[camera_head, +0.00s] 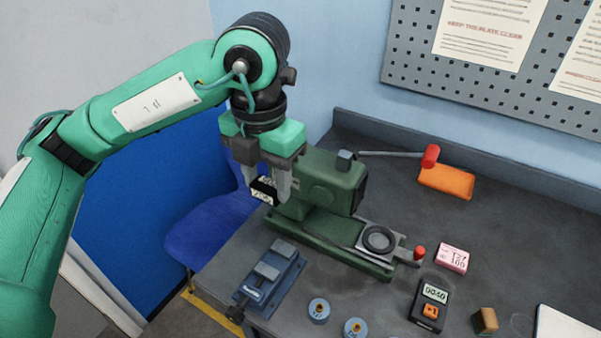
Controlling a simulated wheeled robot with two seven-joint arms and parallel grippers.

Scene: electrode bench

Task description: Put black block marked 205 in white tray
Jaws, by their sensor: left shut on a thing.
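My left gripper (264,187) is shut on a small black block (263,191) with a pale marked face. I cannot read the marking at this size. The gripper points down and holds the block in the air, in front of the green machine's left end. A white tray (567,326) is partly in view at the bottom right corner, cut off by the frame edge. My right gripper is not in view.
The green machine (325,185) with a red-knobbed lever stands mid-bench. A blue vise (268,276), blue round pieces (319,310), a timer (429,304), a pink box (452,257), a brown block (485,320) and an orange tray (446,181) occupy the bench. The right back is clear.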

